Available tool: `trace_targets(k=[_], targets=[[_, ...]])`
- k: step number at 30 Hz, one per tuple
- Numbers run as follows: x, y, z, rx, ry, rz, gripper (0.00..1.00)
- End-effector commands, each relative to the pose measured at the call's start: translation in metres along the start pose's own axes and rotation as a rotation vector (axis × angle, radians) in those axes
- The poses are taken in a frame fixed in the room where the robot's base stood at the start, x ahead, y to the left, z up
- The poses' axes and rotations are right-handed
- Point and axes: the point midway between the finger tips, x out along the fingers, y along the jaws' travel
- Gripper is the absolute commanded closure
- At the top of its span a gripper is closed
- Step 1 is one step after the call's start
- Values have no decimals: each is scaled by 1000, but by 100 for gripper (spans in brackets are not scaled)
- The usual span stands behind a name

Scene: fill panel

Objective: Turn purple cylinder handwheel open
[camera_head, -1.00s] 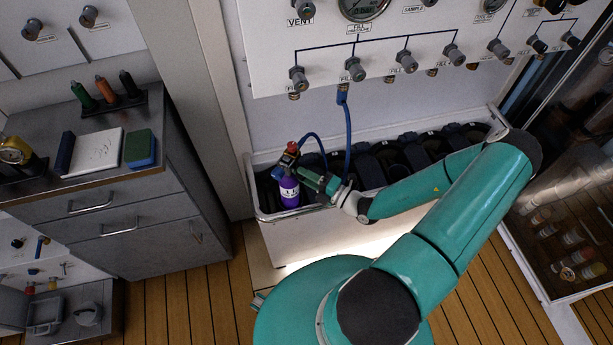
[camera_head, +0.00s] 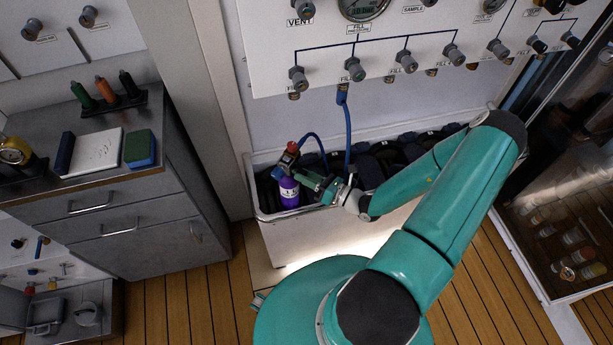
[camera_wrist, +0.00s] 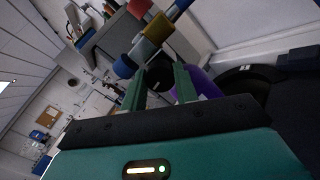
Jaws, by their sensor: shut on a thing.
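The purple cylinder (camera_head: 289,193) stands upright at the left end of the white trough, with a valve and a red-topped fitting (camera_head: 292,147) above it. My gripper (camera_head: 303,176) reaches in from the right at the valve's height. In the wrist view the two green fingers (camera_wrist: 160,88) stand on either side of a dark round handwheel (camera_wrist: 160,73) and are shut on it. Part of the purple cylinder (camera_wrist: 202,82) shows behind the right finger. In the head view my gripper partly hides the handwheel.
A blue hose (camera_head: 348,140) runs from the fill panel (camera_head: 260,70) to the cylinder's fitting. Several dark cylinders (camera_head: 385,158) fill the trough (camera_head: 320,228) to the right, under my arm. A grey cabinet (camera_head: 140,215) stands left, a glass-fronted case (camera_head: 548,225) right.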

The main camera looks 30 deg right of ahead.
Motion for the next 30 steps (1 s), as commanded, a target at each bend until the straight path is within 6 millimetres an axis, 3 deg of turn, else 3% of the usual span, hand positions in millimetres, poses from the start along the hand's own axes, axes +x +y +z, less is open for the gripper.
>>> trace_targets(k=[30], targets=[[0,-1,0,-962,43,37,93]])
